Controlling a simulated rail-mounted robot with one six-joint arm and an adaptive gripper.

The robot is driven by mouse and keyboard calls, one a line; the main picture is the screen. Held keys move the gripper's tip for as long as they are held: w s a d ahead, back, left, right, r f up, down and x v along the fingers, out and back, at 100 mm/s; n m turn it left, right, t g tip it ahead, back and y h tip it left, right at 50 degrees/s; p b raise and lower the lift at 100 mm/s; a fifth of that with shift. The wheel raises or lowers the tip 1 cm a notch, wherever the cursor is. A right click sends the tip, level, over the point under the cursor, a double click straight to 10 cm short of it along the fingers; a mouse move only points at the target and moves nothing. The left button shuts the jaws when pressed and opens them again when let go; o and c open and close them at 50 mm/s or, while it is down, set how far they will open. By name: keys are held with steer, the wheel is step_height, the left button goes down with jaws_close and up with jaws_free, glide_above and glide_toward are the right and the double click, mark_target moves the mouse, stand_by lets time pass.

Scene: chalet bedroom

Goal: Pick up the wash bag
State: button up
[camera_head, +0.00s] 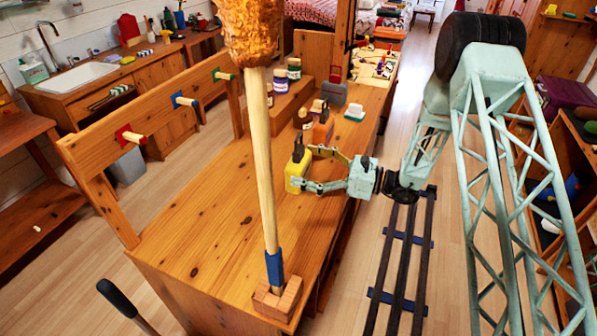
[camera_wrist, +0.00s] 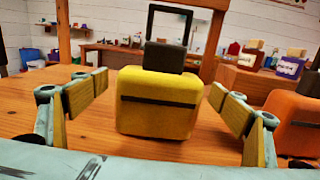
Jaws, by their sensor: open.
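A yellow, rounded, bag-like thing (camera_wrist: 157,112) with a dark slot across its front and a dark grey block on top stands upright on the wooden bench. I take it for the wash bag, but no label shows. It also appears in the head view (camera_head: 296,172). My gripper (camera_head: 306,168) reaches it from the right, low over the bench. In the wrist view my gripper's fingers (camera_wrist: 158,90) are spread wide, one to each side of the yellow bag. Gaps show on both sides; the bag stands beyond the fingertips or just between them.
A similar orange thing (camera_wrist: 293,122) stands close to the right finger; it shows in the head view too (camera_head: 323,134). Several jars (camera_head: 294,69) and a grey-and-red item (camera_head: 335,92) stand farther back. A tall brush (camera_head: 263,170) rises at the bench's near end. Bare bench (camera_head: 205,235) lies left.

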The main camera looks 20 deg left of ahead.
mark_target(302, 154)
steer(key=shift+a, duration=0.75)
steer(key=shift+c, duration=0.3)
steer(key=c, duration=1.1)
steer(key=shift+o, duration=0.2)
steer(key=shift+r, duration=0.15)
steer(key=shift+c, duration=0.2)
steer(key=shift+r, duration=0.75)
step_height(302, 154, up, 2)
steer(key=shift+r+p, duration=0.1)
steer(key=shift+p, duration=0.45)
steer(key=s+d+r+p, duration=0.1)
steer(key=s+d+p, duration=0.1)
steer(key=s+d, duration=0.7)
steer(key=d, duration=0.4)
steer(key=shift+s, duration=0.25)
